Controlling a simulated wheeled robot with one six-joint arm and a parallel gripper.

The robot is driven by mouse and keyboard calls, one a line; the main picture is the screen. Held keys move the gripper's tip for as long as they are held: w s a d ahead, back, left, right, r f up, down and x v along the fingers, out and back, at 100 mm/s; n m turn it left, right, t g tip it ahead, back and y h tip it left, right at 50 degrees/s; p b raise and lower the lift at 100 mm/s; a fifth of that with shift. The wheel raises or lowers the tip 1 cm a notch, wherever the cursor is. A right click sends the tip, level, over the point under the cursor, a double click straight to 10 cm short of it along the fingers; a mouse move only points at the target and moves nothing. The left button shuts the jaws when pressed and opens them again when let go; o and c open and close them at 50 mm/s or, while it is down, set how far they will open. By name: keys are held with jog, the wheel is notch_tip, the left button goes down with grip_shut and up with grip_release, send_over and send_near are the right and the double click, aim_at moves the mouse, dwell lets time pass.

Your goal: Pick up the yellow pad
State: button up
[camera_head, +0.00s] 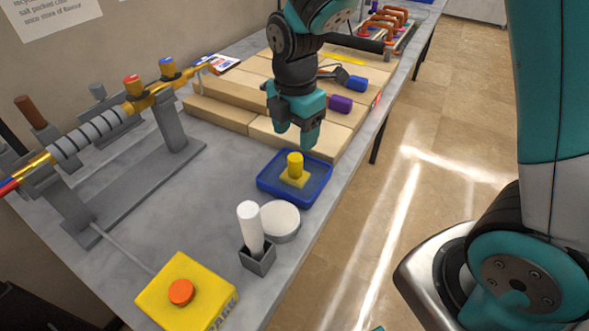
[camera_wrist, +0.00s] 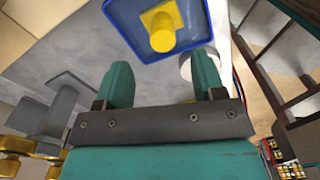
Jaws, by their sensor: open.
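The yellow pad (camera_head: 295,169) has a square base with an upright round knob on top. It lies in a shallow blue tray (camera_head: 266,187) on the grey table. In the wrist view the pad (camera_wrist: 161,32) shows at the top, inside the blue tray (camera_wrist: 191,22), beyond my fingertips. My gripper (camera_head: 296,134) is above and slightly behind the tray in the head view, pointing down. In the wrist view my gripper (camera_wrist: 160,75) has its two teal fingers spread wide with nothing between them.
A white round lid (camera_head: 280,221) and a white cylinder in a dark holder (camera_head: 258,258) stand near the tray. A yellow box with an orange button (camera_head: 181,291) is in front. A pipe assembly (camera_head: 110,118) stands left. Wooden blocks (camera_head: 225,113) lie behind.

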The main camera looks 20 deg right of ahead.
aim_at(295, 157)
notch_tip(295, 157, down, 4)
jog(key=shift+r, duration=0.2)
jog(key=shift+s+a+f+p, duration=0.1)
jog(key=shift+f+p, duration=0.1)
jog(key=shift+f, duration=0.7)
jog(key=shift+s+d+f+p, duration=0.1)
jog(key=shift+f+p, duration=0.1)
jog(key=shift+f, duration=0.7)
jog(key=shift+s+a+f+p, duration=0.1)
jog(key=shift+f+p, duration=0.1)
jog(key=shift+f, duration=0.7)
jog(key=c, duration=1)
jog(key=shift+w+r, duration=0.1)
